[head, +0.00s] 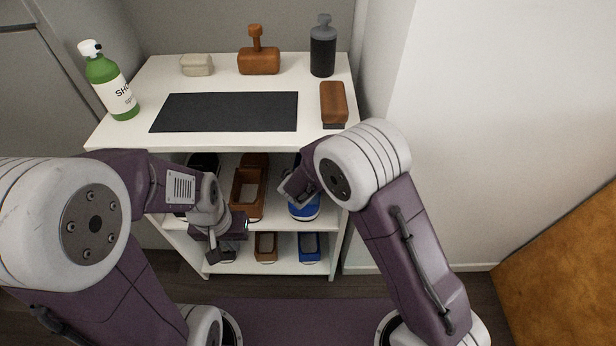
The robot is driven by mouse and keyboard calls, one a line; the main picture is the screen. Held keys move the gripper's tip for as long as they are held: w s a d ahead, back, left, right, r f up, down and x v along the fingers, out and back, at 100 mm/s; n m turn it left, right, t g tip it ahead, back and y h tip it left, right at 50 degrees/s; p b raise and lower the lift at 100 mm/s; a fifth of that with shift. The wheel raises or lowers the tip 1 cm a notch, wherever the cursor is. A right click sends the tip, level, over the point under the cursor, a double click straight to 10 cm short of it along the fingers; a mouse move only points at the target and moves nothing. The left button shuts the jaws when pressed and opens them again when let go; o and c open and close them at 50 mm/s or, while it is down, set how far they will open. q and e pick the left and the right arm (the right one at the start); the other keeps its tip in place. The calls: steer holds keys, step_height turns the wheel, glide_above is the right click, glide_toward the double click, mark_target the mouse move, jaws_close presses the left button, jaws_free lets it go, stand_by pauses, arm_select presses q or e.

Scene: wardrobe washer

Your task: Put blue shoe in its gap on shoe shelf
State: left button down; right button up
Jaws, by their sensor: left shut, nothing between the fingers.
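A white shoe shelf (270,223) stands ahead of me under a white top. On its upper level a blue shoe (306,212) sits at the right, partly hidden by my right arm. A second blue shoe (309,256) is on the lower level, below it. My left gripper (244,226) is shut and empty in front of the shelf, left of the blue shoes. My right gripper (290,191) is over or beside the upper blue shoe; its fingers are partly hidden, so I cannot tell whether it touches or holds it.
Brown shoes (248,205) and dark shoes (203,162) share the shelf. The top (230,142) carries a black mat (225,112), a green bottle (112,88), brushes (259,58), a dark bottle (323,50) and a light block (197,65). A white wall (490,130) bounds the right.

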steer(key=shift+f+b, duration=0.45)
steer(key=shift+b, duration=0.05)
steer(key=o, duration=1.7)
steer(key=shift+o, duration=0.2)
steer(key=shift+r, duration=0.1)
steer(key=p+v, duration=0.4)
steer(key=v, duration=0.5)
